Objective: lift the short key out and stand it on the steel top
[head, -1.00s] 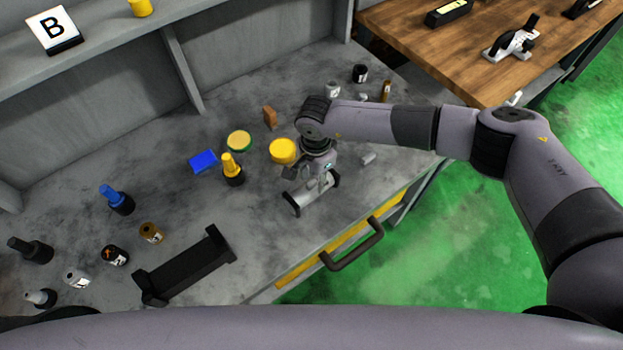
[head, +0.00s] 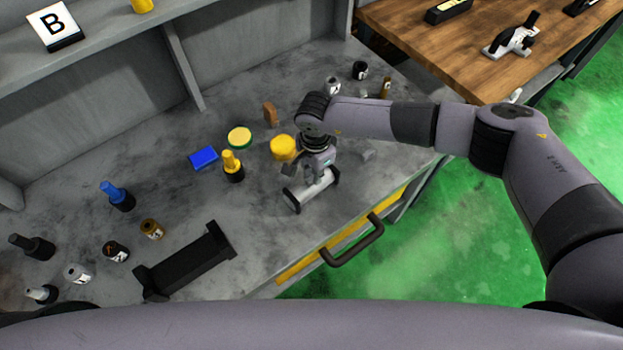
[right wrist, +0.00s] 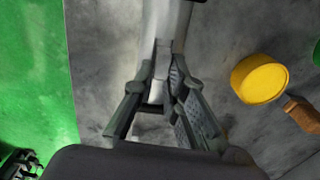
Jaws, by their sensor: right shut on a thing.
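My right gripper (head: 314,176) is at a pale silver bar with black ends (head: 325,182), which lies near the front edge of the grey steel top (head: 250,225). In the right wrist view the fingers (right wrist: 164,75) are shut on a narrow pale grey piece (right wrist: 152,122), which appears to be the short key. The bar (right wrist: 166,22) shows just beyond the fingertips. The gripper hides most of the piece in the head view, and I cannot tell how deep it sits. My left gripper is not in view.
A yellow round piece (head: 283,148) stands just behind the gripper. A yellow-topped tool (head: 233,167), a blue block (head: 203,158) and a black cradle (head: 186,264) stand to the left. A drawer handle (head: 352,241) juts out in front. Bare top lies between cradle and bar.

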